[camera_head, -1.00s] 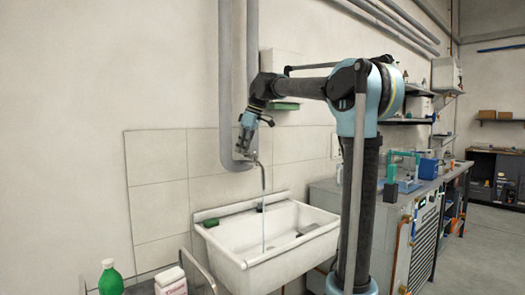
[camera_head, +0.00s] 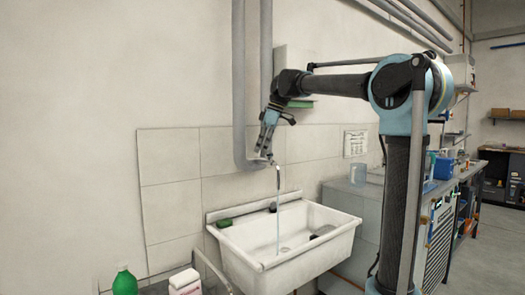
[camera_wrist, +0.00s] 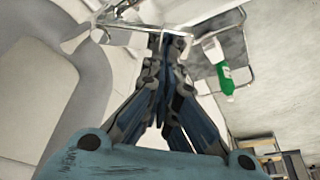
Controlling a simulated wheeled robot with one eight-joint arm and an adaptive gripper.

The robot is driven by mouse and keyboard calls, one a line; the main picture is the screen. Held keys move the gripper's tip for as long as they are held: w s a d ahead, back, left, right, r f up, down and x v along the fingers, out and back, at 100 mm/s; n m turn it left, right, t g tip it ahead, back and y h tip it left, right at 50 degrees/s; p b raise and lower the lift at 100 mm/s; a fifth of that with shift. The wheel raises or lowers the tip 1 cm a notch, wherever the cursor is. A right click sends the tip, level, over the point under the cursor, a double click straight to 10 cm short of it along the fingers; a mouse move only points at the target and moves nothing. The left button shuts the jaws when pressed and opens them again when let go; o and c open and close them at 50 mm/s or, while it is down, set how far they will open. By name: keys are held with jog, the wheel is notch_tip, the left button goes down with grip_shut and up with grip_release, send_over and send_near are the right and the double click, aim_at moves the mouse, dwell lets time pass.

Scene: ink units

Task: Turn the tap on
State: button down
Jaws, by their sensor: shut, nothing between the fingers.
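The tap (camera_head: 275,163) is on the tiled wall above the white sink (camera_head: 238,258). A thin pale-blue stream of water (camera_head: 278,205) runs from its spout down into the basin. My gripper (camera_head: 264,155) points down right at the tap, its fingertips close beside or touching it; I cannot tell which. In the wrist view my gripper (camera_wrist: 166,38) has its blue fingers together and empty. The tap's handle cannot be made out.
A green bottle (camera_head: 124,282) and a white-and-pink pack (camera_head: 185,284) stand left of the sink. Grey pipes (camera_head: 252,85) run down the wall behind the gripper. A cluttered workbench (camera_head: 440,200) stands to the right.

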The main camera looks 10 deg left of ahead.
jog(key=shift+s, duration=0.15)
jog(key=d+v, duration=0.1)
jog(key=v, duration=0.9)
jog(key=s+d+f+m+t+h, duration=0.1)
jog(key=s+d+f+m, duration=0.45)
jog(key=d+f, duration=0.55)
jog(key=s+d+f+m+h, duration=0.1)
jog(key=s+d+f+m, duration=0.3)
jog(key=f, duration=0.8)
jog(key=s+d+f+m+t+h, duration=0.1)
jog(key=s+d+f+m, duration=0.3)
jog(key=s+d+f, duration=0.5)
jog(key=s+d+f+m, duration=0.4)
jog(key=s+d+f, duration=0.2)
jog(key=s+f, duration=0.5)
notch_tip(320, 180, down, 5)
jog(key=shift+d+r+m+h, duration=0.1)
jog(key=shift+d+m+h, duration=0.2)
jog(key=shift+m+h, duration=0.1)
